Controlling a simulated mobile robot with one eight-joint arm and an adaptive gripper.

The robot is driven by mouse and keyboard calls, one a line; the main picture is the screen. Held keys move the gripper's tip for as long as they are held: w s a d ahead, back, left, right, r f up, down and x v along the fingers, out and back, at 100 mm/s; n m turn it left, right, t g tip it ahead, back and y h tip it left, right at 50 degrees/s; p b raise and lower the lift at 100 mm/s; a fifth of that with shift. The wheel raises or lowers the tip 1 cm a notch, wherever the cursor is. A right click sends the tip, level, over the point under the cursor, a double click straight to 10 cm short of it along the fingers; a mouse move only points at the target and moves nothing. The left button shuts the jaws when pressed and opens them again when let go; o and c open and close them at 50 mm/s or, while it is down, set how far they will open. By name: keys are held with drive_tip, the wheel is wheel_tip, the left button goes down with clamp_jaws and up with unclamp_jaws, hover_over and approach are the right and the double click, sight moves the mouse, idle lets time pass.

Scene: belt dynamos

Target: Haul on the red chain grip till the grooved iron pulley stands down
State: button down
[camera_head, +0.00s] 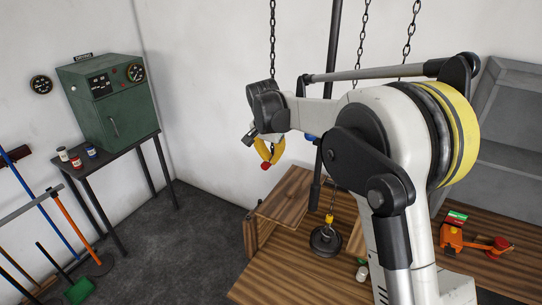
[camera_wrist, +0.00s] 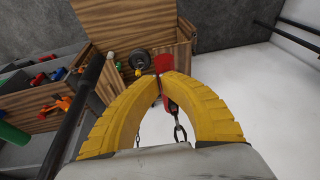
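The red chain grip (camera_wrist: 163,62) is between the tips of my gripper's yellow fingers (camera_wrist: 161,76) in the wrist view, with red also showing below the tips and a dark chain (camera_wrist: 178,128) linked to it. In the head view, my gripper (camera_head: 267,160) is high in front of the white wall, and the red end of the grip (camera_head: 266,166) pokes out beneath it. The dark grooved iron pulley (camera_head: 326,242) is under a yellow fitting (camera_head: 328,219) on a chain, by the wooden bench. I cannot tell whether it touches wood. It also shows in the wrist view (camera_wrist: 140,58).
The wooden bench (camera_head: 285,275) has an open box-like part (camera_head: 288,200) and an orange tool (camera_head: 452,238). A dark upright pole stands behind my arm. A green cabinet (camera_head: 107,100) on a dark table and long-handled tools are at left. Grey floor between is clear.

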wheel_tip(320, 180, down, 24)
drive_tip(key=b, duration=1.5)
drive_tip(key=shift+f, duration=0.15)
drive_tip(key=d+p+v, duration=0.1)
drive_tip(key=v, duration=1.3)
drive_tip(key=shift+w+p, duration=0.3)
drive_tip(key=shift+p, duration=0.1)
drive_tip(key=shift+r, duration=0.2)
wheel_tip(320, 180, up, 15)
drive_tip(key=p, duration=0.9)
drive_tip(key=shift+w+d, duration=0.15)
drive_tip(key=shift+w, duration=0.2)
